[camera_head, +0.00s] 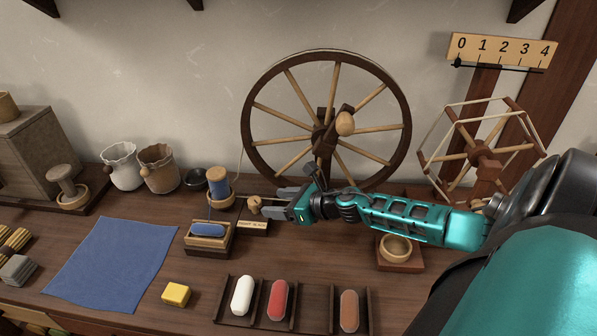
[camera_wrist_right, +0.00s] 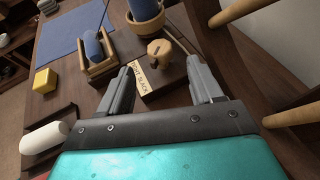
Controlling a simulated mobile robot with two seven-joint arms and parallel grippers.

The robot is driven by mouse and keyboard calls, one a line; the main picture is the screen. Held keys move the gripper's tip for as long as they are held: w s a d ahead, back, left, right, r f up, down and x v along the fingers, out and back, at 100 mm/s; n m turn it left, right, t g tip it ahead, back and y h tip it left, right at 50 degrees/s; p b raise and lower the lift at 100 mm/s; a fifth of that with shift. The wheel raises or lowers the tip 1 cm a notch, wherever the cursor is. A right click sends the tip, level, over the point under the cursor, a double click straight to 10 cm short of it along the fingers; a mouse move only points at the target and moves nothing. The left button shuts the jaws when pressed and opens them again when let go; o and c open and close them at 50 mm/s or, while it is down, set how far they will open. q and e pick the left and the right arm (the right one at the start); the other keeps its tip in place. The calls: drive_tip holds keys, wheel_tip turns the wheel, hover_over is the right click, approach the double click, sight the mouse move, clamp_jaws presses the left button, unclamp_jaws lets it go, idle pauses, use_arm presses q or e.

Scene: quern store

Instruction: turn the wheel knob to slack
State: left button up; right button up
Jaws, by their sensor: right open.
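The small wooden wheel knob (camera_head: 254,205) stands on the table by the spinning wheel's foot. A pale label (camera_head: 253,227) lies in front of it; in the wrist view, its word "SLACK" is partly readable. My right gripper (camera_head: 277,200) is open, just right of the knob. In the wrist view the knob (camera_wrist_right: 159,52) lies beyond the two open fingertips (camera_wrist_right: 160,71), roughly in line with the gap, with nothing between them. A small dark mark shows on the knob. Its exact setting cannot be told. My left gripper is out of view.
The large spinning wheel (camera_head: 325,120) stands behind my right arm. A blue spool (camera_head: 218,185) and a wooden box with a blue piece (camera_head: 208,240) stand left of the knob. A wooden bowl (camera_head: 396,249) sits below my forearm. A blue cloth (camera_head: 113,262) covers the left table.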

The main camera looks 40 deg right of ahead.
sight(260, 203)
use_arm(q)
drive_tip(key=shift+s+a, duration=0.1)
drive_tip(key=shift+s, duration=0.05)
use_arm(e)
drive_tip(key=v, duration=0.6)
drive_tip(key=shift+c, duration=0.2)
